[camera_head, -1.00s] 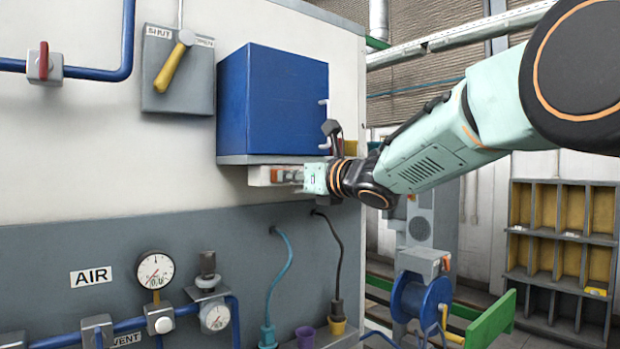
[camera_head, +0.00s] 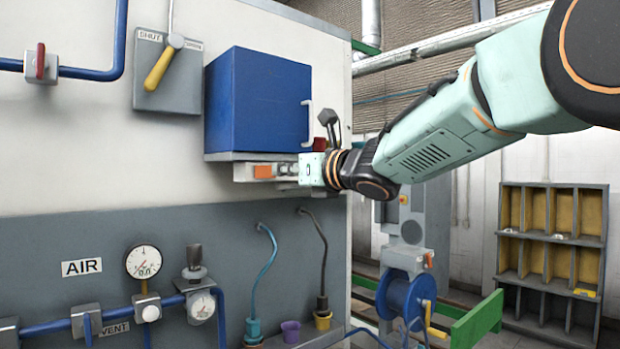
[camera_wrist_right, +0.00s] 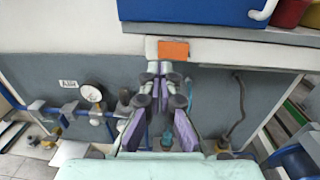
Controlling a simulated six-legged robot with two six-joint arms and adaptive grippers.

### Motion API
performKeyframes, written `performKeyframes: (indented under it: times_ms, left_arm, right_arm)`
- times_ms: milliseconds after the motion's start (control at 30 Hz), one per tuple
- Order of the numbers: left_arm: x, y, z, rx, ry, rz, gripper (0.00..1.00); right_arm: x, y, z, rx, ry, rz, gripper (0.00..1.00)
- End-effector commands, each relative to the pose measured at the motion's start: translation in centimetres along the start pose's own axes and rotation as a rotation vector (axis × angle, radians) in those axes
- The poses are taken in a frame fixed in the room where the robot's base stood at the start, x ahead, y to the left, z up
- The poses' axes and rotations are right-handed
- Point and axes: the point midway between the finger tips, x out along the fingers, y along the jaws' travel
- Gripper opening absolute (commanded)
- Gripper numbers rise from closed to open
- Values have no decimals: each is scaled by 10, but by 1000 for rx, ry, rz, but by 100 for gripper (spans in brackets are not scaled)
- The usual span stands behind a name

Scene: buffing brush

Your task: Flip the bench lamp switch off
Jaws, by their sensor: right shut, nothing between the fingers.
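A pale strip (camera_head: 243,172) runs under the blue wall cabinet (camera_head: 258,100). It carries an orange rocker, apparently the lamp switch (camera_head: 263,171), which also shows in the right wrist view (camera_wrist_right: 173,50). My right gripper (camera_head: 284,171) is just right of the orange rocker in the head view. In the right wrist view its fingers (camera_wrist_right: 160,68) are shut and empty, with the tips just below the orange rocker. I cannot tell whether they touch the strip. The rocker's on or off position is not clear. My left gripper is out of view.
A yellow-handled lever (camera_head: 165,67) is on a wall plate left of the cabinet. Pressure gauges (camera_head: 143,262) and blue pipes (camera_head: 60,334) are lower left. A blue hose reel (camera_head: 406,298) stands below my right arm. A pigeonhole shelf (camera_head: 550,250) is at right.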

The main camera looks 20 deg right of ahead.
Motion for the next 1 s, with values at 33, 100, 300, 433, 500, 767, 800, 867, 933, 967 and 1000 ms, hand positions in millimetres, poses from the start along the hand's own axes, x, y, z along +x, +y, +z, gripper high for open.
performKeyframes:
  times_ms: [33, 100, 300, 433, 500, 767, 800, 867, 933, 967, 1000]
  left_arm:
    - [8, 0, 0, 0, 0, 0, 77]
    - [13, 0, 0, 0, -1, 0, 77]
    - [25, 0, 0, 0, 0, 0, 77]
    - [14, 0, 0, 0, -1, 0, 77]
    - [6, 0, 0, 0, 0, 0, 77]
    - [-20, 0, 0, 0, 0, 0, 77]
    - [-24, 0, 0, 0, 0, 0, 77]
    - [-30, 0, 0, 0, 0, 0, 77]
    - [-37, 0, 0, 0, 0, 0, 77]
    - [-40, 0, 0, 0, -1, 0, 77]
    - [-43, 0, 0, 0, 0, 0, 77]
  right_arm:
    - [-8, 2, -5, 1, 0, 0, 0]
    - [-18, 4, -4, 1, 0, 0, 0]
    - [-48, 11, -4, 1, 1, 0, 0]
    - [-54, 12, -2, 4, 7, 4, 0]
    - [-56, 13, 0, 3, 6, 7, 0]
    - [-64, 15, 0, 5, 7, 13, 0]
    - [-65, 15, 0, 7, 7, 12, 0]
    - [-68, 16, 0, 6, 7, 13, 0]
    - [-70, 16, 0, 5, 6, 12, 0]
    - [-71, 16, 0, 5, 7, 11, 0]
    - [-72, 16, 1, 5, 5, 10, 0]
